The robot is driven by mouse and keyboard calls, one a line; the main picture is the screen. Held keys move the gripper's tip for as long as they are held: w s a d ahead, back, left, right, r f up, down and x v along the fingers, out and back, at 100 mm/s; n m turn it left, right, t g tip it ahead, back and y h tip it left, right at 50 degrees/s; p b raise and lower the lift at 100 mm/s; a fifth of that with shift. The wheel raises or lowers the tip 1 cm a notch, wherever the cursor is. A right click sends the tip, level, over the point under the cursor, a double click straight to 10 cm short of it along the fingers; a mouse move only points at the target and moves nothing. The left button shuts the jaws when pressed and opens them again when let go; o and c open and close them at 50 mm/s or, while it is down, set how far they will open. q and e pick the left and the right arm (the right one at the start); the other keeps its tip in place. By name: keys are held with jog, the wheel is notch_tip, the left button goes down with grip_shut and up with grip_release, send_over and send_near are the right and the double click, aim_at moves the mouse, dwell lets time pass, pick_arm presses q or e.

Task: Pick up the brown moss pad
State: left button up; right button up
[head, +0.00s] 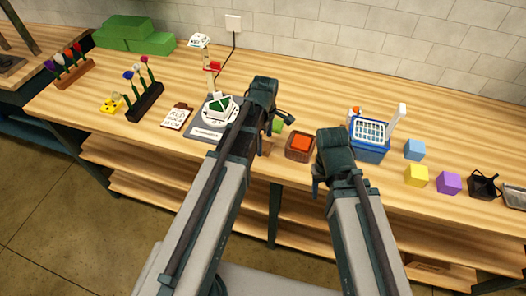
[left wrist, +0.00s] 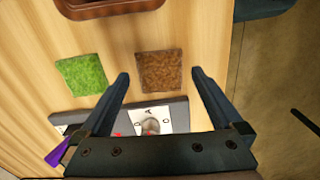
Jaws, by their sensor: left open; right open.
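The brown moss pad (left wrist: 160,71) is a flat, rough square on the wooden table in the left wrist view. My left gripper (left wrist: 160,76) is open, with one finger on each side of the pad as seen from above; nothing is held. I cannot tell how high the fingertips are above the table. In the head view my left gripper (head: 275,128) is over the table's front part and hides most or all of the brown pad. My right gripper (head: 335,178) is open and empty near the table's front edge, to the right.
A green moss pad (left wrist: 82,75) lies left of the brown one. A wooden box with an orange-red block (head: 300,144) stands just right of my left gripper.

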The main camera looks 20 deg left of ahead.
pick_arm(q)
jog(key=shift+f+b, duration=0.4)
jog(key=shift+f, duration=0.55)
jog(key=shift+r, duration=0.1)
pick_arm(e)
jog(key=shift+f, duration=0.85)
